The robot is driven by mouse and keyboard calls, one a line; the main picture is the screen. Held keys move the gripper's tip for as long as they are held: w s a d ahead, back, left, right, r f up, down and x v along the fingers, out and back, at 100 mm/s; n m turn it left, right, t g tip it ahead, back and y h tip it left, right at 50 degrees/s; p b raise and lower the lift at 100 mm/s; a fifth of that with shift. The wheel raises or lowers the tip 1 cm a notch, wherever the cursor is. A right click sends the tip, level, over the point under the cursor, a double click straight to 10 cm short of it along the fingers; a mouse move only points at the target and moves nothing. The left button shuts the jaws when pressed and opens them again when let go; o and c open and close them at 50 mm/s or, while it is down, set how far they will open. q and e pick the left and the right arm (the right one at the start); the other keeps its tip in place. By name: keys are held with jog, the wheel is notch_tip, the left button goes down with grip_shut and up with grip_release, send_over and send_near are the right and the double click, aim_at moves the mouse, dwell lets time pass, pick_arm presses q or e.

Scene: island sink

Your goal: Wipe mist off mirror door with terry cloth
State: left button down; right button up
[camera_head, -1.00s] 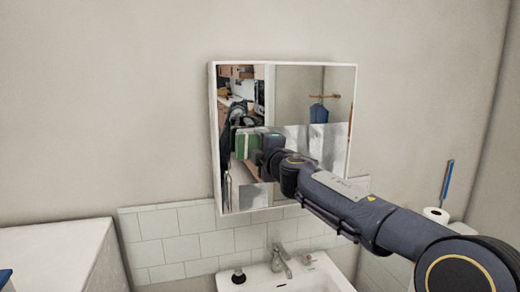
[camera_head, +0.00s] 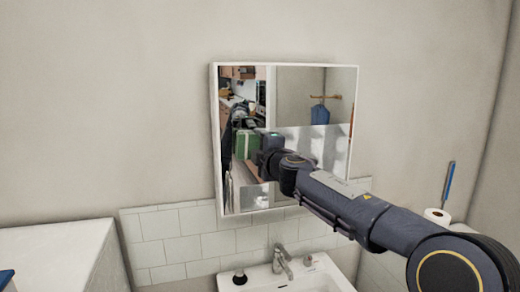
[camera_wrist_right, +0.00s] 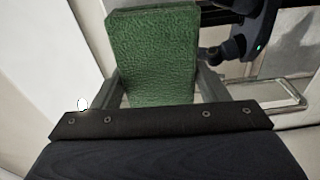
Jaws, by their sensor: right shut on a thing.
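The mirror door (camera_head: 318,88) is on a white-framed wall cabinet above the sink. A pale, hazy patch (camera_head: 330,145) covers part of its lower right; the upper part reflects clearly. My right gripper (camera_head: 262,150) is in front of the lower left half of the mirror. It is shut on the green terry cloth (camera_head: 246,144), which shows as a textured, flat-faced pad between the fingers in the right wrist view (camera_wrist_right: 153,50). I cannot tell whether the cloth touches the glass. My arm hides part of the lower mirror. My left gripper is not in view.
The white sink (camera_head: 265,284) with its tap (camera_head: 281,260) lies below the cabinet, with a dark-topped item (camera_head: 239,276) on its rim. A white counter (camera_head: 55,255) is at left. A toilet roll (camera_head: 437,216) and a blue-handled brush (camera_head: 449,180) are at right.

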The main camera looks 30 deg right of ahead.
jog(key=shift+w+d, duration=0.1)
jog(key=shift+w, duration=0.25)
